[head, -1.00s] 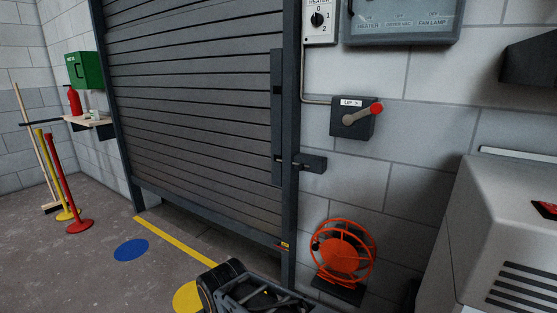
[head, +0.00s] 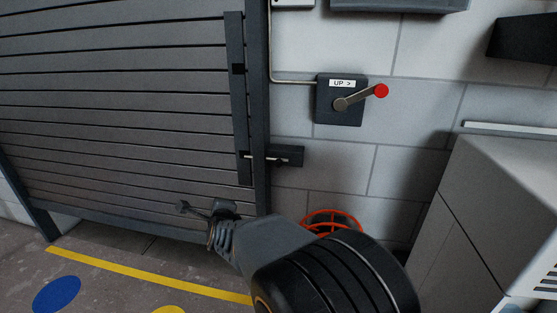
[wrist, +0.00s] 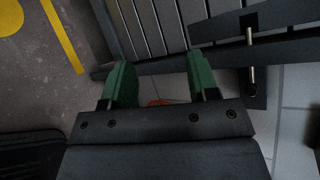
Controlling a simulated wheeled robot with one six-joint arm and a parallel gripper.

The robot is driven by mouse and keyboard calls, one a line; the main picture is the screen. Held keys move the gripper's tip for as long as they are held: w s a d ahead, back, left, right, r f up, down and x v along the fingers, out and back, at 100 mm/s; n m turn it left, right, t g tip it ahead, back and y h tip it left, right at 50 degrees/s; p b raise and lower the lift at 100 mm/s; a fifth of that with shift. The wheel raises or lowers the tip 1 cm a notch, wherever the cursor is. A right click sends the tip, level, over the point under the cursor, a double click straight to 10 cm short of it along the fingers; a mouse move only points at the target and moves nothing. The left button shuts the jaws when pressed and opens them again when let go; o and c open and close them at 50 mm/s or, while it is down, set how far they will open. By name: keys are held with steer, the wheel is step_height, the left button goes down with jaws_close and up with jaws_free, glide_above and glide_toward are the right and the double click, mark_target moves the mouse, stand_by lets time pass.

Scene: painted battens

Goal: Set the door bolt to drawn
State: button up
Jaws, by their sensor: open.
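The door bolt (head: 262,157) is a thin pale metal rod lying level across the right edge of the grey slatted shutter. It spans from the dark upright strip on the shutter to a dark bracket (head: 290,155) on the wall side. In the wrist view the bolt (wrist: 251,55) shows at the upper right, crossing the gap between dark bars. My gripper (head: 203,210) is in front of the shutter, lower and left of the bolt, apart from it. In the wrist view its two green fingers (wrist: 160,75) stand apart with nothing held between them.
A dark box (head: 341,112) marked UP with a red-knobbed lever (head: 381,91) is above right of the bolt. An orange reel (head: 332,218) sits low on the wall, partly behind my arm. A grey cabinet (head: 490,205) stands at right.

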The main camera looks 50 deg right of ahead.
steer(key=s+d+r+m+h, duration=0.1)
steer(key=d+r+m+h, duration=0.3)
steer(key=d+m, duration=0.45)
steer(key=m+g+h+p, duration=0.1)
steer(key=m+g+h, duration=0.2)
steer(key=m+h, duration=0.5)
glide_toward(278, 164)
steer(key=w+d, duration=0.1)
steer(key=d, duration=0.1)
steer(key=w+d+r+m+y, duration=0.1)
steer(key=d, duration=0.2)
steer(key=w+d+m, duration=0.1)
steer(key=w+d, duration=0.1)
steer(key=d, duration=0.1)
steer(key=shift+w+r+y, duration=0.1)
steer(key=shift+r+y, duration=0.1)
steer(key=shift+y, duration=0.2)
steer(key=shift+x, duration=0.95)
jaws_close()
